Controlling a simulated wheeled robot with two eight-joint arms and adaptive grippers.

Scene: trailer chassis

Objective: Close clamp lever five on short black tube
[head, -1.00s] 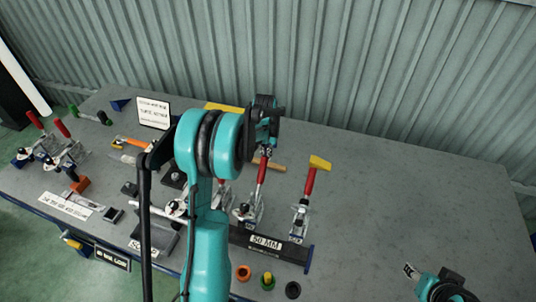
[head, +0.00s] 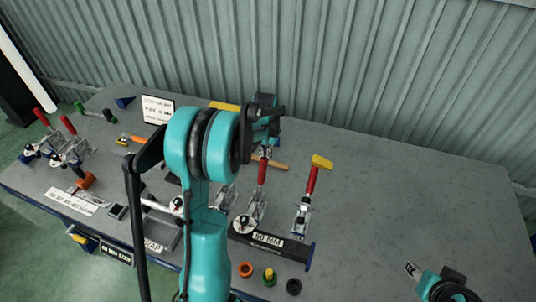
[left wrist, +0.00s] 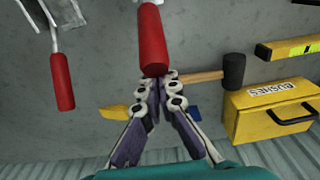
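A dark bar labelled 50 MM (head: 272,242) lies near the table's front edge, with clamps along it; I cannot tell if it is the short black tube. One clamp has an upright red lever (head: 262,172), and another red lever (head: 312,180) stands to its right. My left gripper (head: 265,150) is at the top of the first lever. In the left wrist view, the fingers of my left gripper (left wrist: 160,88) converge at the end of a red handle (left wrist: 152,40), which hides their tips. They look shut, with no visible grip on the handle.
More clamps with red levers (head: 68,125) stand at the left. A hammer (left wrist: 205,77) and a yellow box (left wrist: 270,113) lie behind the gripper. The table's right half is mostly clear.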

